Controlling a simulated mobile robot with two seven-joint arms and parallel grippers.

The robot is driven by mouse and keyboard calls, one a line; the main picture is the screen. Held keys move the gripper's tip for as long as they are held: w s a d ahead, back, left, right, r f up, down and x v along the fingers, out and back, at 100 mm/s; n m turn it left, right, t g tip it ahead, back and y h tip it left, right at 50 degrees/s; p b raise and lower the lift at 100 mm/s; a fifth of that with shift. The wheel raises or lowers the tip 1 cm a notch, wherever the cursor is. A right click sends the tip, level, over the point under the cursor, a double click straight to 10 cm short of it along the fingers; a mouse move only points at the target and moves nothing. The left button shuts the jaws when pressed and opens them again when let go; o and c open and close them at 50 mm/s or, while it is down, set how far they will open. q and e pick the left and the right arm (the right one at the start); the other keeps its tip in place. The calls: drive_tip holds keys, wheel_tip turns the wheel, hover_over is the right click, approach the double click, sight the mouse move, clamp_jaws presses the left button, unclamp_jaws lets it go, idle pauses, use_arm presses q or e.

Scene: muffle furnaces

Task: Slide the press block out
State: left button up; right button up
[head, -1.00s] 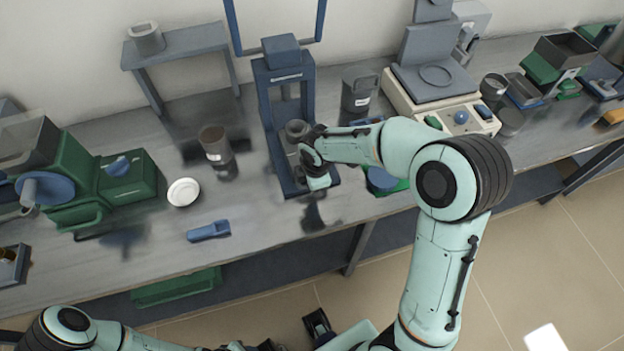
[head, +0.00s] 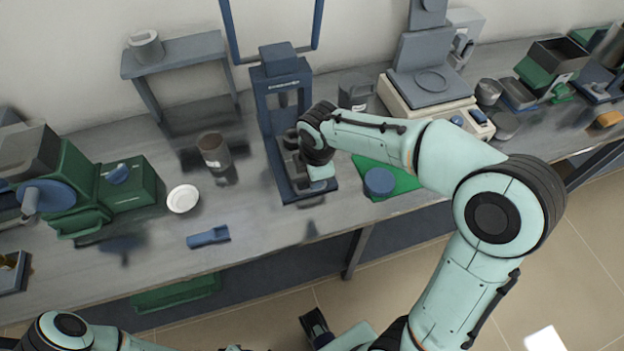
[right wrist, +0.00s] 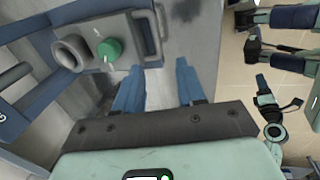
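The blue press (head: 285,75) stands on the bench in the middle of the head view. Its grey block (right wrist: 90,60), with a round cup and a green knob, shows at the upper left of the right wrist view. A U-shaped handle (right wrist: 159,30) sticks out from the block's right side. My right gripper (right wrist: 160,65) is open and empty, with its two blue fingertips apart just short of the handle. In the head view my right wrist hides much of the block. My left arm shows at the bottom left, but its gripper is not clearly visible.
A dark cup (head: 213,150) and a white dish (head: 183,198) stand left of the press. A grey canister (head: 355,92) and a green mat (head: 402,180) with a blue round piece (head: 379,181) are to its right. A blue tool (head: 208,237) lies near the front edge.

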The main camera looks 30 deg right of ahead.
drive_tip(key=shift+s+a+r, duration=0.1)
drive_tip(key=shift+s+r, duration=0.1)
drive_tip(key=shift+r, duration=0.6)
drive_tip(key=shift+s+r, duration=0.15)
drive_tip(key=shift+r, duration=0.6)
